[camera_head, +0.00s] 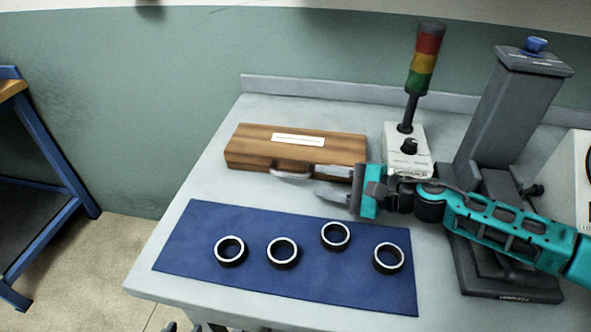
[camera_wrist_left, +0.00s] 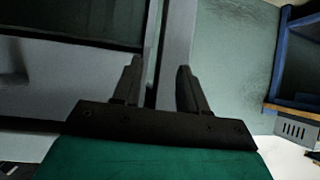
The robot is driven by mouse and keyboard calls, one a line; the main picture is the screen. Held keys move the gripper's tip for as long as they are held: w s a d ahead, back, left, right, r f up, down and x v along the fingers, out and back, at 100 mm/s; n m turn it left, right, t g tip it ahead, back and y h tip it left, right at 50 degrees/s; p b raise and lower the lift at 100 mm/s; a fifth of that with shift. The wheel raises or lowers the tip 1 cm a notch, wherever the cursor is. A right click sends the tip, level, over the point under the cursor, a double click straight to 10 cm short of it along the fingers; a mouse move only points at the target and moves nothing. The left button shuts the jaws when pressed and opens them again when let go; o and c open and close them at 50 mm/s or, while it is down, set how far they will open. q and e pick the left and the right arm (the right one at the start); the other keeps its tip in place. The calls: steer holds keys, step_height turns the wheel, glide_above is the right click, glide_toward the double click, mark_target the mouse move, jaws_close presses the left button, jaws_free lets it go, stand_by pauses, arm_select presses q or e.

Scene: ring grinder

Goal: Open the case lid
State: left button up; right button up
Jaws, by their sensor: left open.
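The case (camera_head: 250,144) is a brown wooden box with a white label on top and a metal handle (camera_head: 290,176) on its front side. Its lid (camera_head: 345,147) is shut. My right gripper (camera_head: 316,181) comes in from the right, just in front of the case, with its two fingers apart and nothing seen between them. The upper finger is close to the handle's right end; I cannot tell whether they touch. My left gripper (camera_wrist_left: 158,80) is open and empty in the left wrist view. Only its tips show at the bottom edge of the head view.
A blue mat (camera_head: 190,246) with several dark rings (camera_head: 282,251) lies in front of the case. A signal light (camera_head: 424,62) on a white box and a grey press column (camera_head: 505,110) stand to the right. A blue-framed bench (camera_head: 55,150) stands apart at the left.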

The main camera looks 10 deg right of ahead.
mark_target(297, 176)
steer(key=x, duration=0.7)
steer(key=shift+w+a+p, duration=0.2)
steer(key=shift+p, duration=0.15)
steer(key=shift+c, duration=0.2)
jaws_close()
